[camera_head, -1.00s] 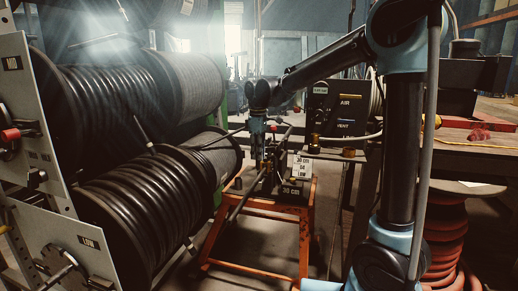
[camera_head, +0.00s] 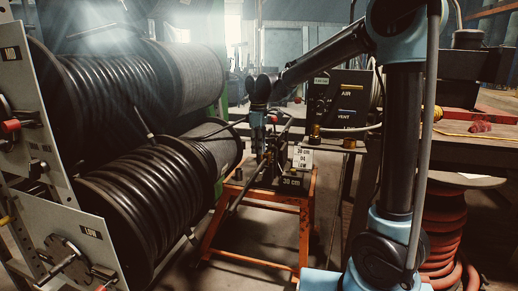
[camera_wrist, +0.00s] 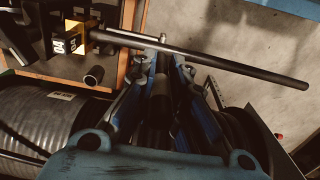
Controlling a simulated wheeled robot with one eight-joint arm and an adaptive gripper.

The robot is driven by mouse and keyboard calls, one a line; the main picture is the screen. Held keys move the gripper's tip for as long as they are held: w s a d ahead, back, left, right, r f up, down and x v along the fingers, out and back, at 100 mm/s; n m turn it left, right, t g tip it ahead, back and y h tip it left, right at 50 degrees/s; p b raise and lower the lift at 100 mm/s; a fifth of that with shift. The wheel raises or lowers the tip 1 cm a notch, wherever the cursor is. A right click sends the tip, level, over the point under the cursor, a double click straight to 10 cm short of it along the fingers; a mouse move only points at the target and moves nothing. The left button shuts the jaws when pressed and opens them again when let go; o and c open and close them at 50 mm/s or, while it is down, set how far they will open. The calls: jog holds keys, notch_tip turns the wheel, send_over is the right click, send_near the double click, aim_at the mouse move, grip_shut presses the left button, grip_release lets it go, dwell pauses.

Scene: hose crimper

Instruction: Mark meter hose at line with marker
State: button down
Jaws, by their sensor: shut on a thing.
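My gripper (camera_head: 258,147) points down over the orange-framed stand (camera_head: 255,196) in the head view. In the wrist view its fingers (camera_wrist: 163,68) are closed around a slim dark thing (camera_wrist: 161,95). I cannot tell for sure whether that is the marker. A long black rod or hose (camera_wrist: 225,64) runs from a yellow block (camera_wrist: 76,38) across the wrist view, just beyond the fingertips, to a free end at the right. It slants down-left from the stand in the head view (camera_head: 240,193). No mark line is clear on it.
Large reels of black hose (camera_head: 150,205) fill the left. A workbench (camera_head: 480,146) and red hose coil (camera_head: 442,225) are at the right.

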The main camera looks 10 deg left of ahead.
jog(key=shift+f, duration=0.55)
dwell(1.4)
jog(key=shift+r, duration=3.5)
